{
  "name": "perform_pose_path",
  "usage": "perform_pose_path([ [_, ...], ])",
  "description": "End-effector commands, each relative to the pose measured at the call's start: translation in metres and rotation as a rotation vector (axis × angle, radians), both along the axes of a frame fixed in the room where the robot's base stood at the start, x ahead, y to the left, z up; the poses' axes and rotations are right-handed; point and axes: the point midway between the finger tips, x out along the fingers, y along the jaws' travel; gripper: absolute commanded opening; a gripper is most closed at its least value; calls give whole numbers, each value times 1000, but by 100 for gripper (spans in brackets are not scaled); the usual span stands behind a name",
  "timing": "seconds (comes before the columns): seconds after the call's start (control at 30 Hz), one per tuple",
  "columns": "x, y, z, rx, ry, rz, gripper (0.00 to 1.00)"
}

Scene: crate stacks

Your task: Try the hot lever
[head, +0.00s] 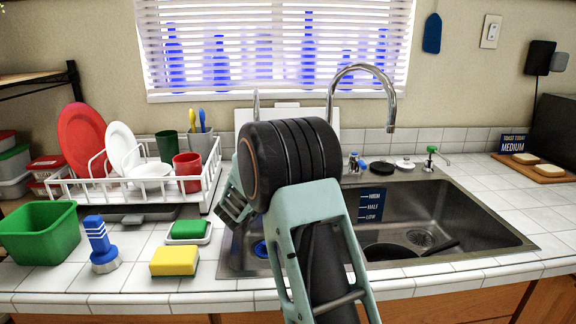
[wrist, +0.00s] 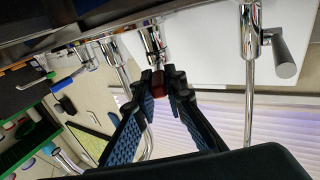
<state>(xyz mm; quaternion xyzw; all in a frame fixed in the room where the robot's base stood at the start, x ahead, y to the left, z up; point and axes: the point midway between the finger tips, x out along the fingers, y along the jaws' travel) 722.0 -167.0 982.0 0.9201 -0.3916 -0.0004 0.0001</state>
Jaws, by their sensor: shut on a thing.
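In the wrist view my gripper (wrist: 166,80) has its two dark fingers, with blue ridged pads, closed around a small red lever end (wrist: 158,83). The red piece sits between the fingertips, below a chrome fitting (wrist: 150,38) in this tilted view. In the head view my arm covers the fingers and the red lever. The chrome faucet (head: 390,98) arches behind the sink, and no water shows at its spout. A blue-marked fitting (head: 356,162) stands at its right; a blue lever (wrist: 66,82) also shows in the wrist view.
The sink (head: 480,217) holds a dark pan (head: 393,251). Left of it are a yellow sponge (head: 174,260), a blue-handled brush (head: 98,236), a green tub (head: 40,232) and a dish rack (head: 210,192). A chrome fitting with a handle (wrist: 286,60) stands close beside my gripper.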

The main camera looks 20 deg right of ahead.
Motion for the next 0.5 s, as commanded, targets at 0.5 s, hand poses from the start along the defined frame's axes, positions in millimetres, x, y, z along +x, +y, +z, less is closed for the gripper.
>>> perform_pose_path([
  [0.5, 0, 0, 2, 0, -1, 1, 29],
])
